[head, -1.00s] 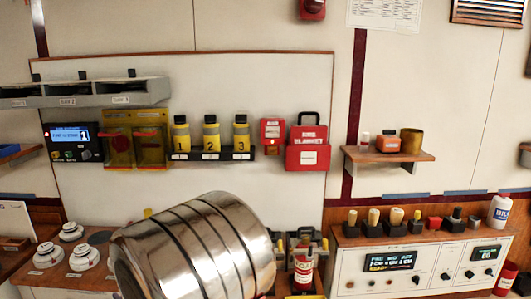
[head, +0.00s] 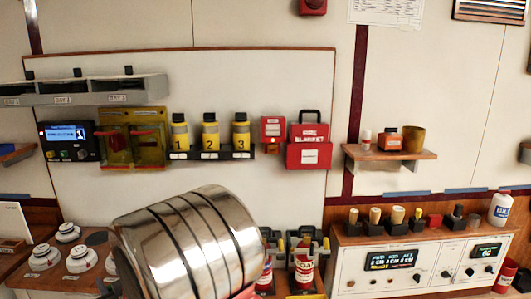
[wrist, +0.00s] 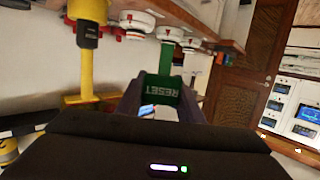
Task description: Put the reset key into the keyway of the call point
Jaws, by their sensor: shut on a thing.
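The green reset key (wrist: 162,88), with RESET in white letters on it, is between the fingers of my gripper (wrist: 160,104) in the wrist view. The gripper is shut on it, and a narrower green part extends away from the fingers. In the head view, a small red box with a pale front (head: 272,130), which looks like the call point, is on the wall panel. Its keyway is too small to make out. My gripper and the key are hidden in the head view behind my metallic arm link.
Yellow numbered canisters (head: 210,133) stand left of the red box; a fire blanket box (head: 308,155) is right of it. Red and white bottles (head: 303,268) stand below. White round detectors (head: 80,260) lie at lower left. A control console (head: 390,262) is at right.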

